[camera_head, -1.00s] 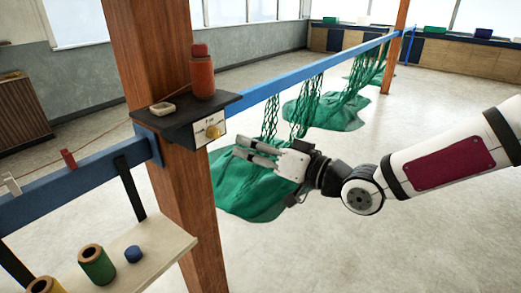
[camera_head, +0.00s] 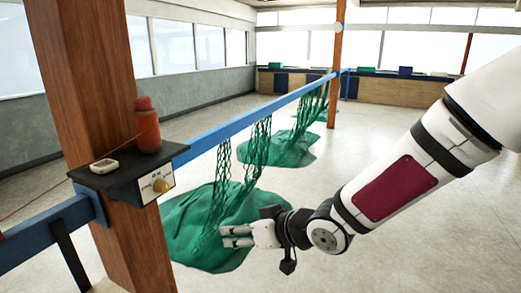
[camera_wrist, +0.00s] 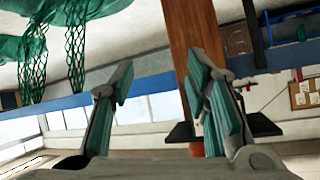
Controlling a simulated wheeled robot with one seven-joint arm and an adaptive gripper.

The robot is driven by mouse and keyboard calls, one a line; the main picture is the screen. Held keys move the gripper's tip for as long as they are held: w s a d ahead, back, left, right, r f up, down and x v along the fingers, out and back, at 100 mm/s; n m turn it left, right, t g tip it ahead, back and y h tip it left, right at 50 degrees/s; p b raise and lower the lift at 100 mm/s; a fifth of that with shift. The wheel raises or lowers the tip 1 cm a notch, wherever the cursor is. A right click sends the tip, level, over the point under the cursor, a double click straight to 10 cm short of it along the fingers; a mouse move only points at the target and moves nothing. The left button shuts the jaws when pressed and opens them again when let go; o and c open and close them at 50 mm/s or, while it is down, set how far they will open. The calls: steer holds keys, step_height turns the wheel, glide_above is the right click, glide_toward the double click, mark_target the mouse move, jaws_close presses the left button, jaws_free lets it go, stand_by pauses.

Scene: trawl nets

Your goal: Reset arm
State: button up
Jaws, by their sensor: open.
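My gripper (camera_head: 236,237) reaches in from the right in the head view, in front of the nearest green net. It is open and nothing shows between its fingers. In the wrist view its two teal-padded fingers (camera_wrist: 160,105) stand apart, with the room upside down behind them. My white arm crosses the right side of the head view, bent at the wrist joint. The nearest green net (camera_head: 205,225) hangs from the blue rail (camera_head: 235,125) and spreads on the floor behind my gripper.
Further nets (camera_head: 285,149) hang along the rail. The floor at right is clear.

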steer(key=s+d+r+m+h, duration=0.25)
steer(key=d+h, duration=0.25)
steer(key=d, duration=0.5)
steer(key=s+d+r+m+h, duration=0.1)
steer(key=s+d+r+h, duration=0.15)
steer(key=d+h, duration=0.45)
steer(key=s+d+r+m+y, duration=0.1)
steer(key=s+d+r, duration=0.3)
steer(key=s, duration=0.4)
steer(key=s+d+r+m+g+y, duration=0.1)
steer(key=s+d+r+m, duration=0.2)
steer(key=s, duration=0.6)
steer(key=shift+s+d+r+g+y, duration=0.2)
steer(key=shift+d+r+g+y, duration=0.15)
steer(key=shift+d, duration=0.1)
steer(key=shift+m, duration=0.25)
